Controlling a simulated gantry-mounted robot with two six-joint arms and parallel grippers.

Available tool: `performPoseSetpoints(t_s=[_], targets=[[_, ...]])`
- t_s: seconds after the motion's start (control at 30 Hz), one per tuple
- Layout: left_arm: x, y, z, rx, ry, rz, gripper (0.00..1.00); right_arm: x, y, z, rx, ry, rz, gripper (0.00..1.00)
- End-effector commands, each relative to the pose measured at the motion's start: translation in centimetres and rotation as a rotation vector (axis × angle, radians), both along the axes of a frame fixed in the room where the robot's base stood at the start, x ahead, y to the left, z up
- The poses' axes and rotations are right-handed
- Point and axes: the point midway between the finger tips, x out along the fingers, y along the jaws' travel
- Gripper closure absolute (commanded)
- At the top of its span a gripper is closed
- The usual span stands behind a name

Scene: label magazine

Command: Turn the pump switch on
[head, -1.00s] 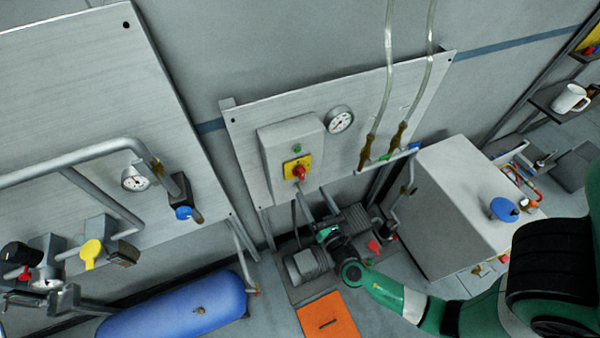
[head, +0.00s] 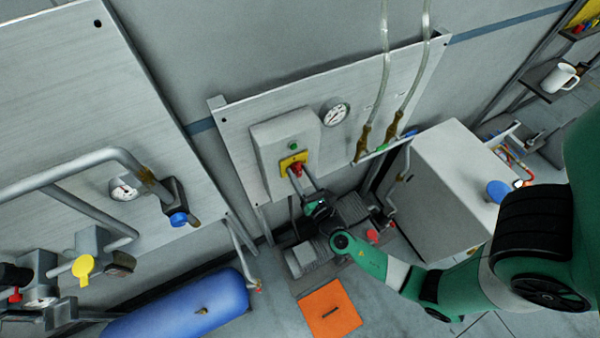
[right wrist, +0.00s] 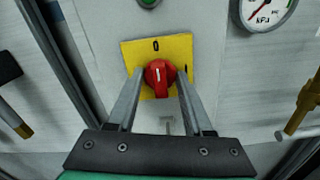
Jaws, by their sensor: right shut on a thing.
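The pump switch is a red rotary knob (right wrist: 158,75) on a yellow plate (right wrist: 178,48) marked 0 at the top. In the head view the red knob (head: 296,170) sits on the grey box (head: 271,135) below a green light (head: 293,146). My right gripper (right wrist: 160,78) has its two fingers on either side of the knob, shut on it. It also shows in the head view (head: 293,175), reaching up to the box from below. The knob's pointer direction is hard to make out. My left gripper is not in view.
A pressure gauge (head: 335,112) is right of the box on the panel. Clear hoses (head: 382,70) run down to brass fittings farther right. Below are the pump motor (head: 305,257) and an orange plate (head: 330,310). A white cabinet (head: 445,185) stands at the right.

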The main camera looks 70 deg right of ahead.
Motion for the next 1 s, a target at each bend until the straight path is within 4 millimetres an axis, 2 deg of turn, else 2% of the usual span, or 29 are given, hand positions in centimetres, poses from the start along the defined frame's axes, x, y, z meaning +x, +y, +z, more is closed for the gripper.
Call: performPoseSetpoints(t_s=[0.03, 0.13, 0.57, 1.0], targets=[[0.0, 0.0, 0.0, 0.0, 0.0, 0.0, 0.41, 0.0, 0.0, 0.0, 0.0, 0.0, 0.0, 0.82], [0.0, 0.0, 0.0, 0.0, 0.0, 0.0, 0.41, 0.0, 0.0, 0.0, 0.0, 0.0, 0.0, 1.0], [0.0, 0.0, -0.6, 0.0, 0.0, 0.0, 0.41, 0.0, 0.0, -0.1, 0.051, -0.048, 0.0, 1.0], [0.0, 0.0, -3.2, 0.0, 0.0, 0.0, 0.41, 0.0, 0.0, -0.3, 0.305, -0.278, 0.001, 1.0]])
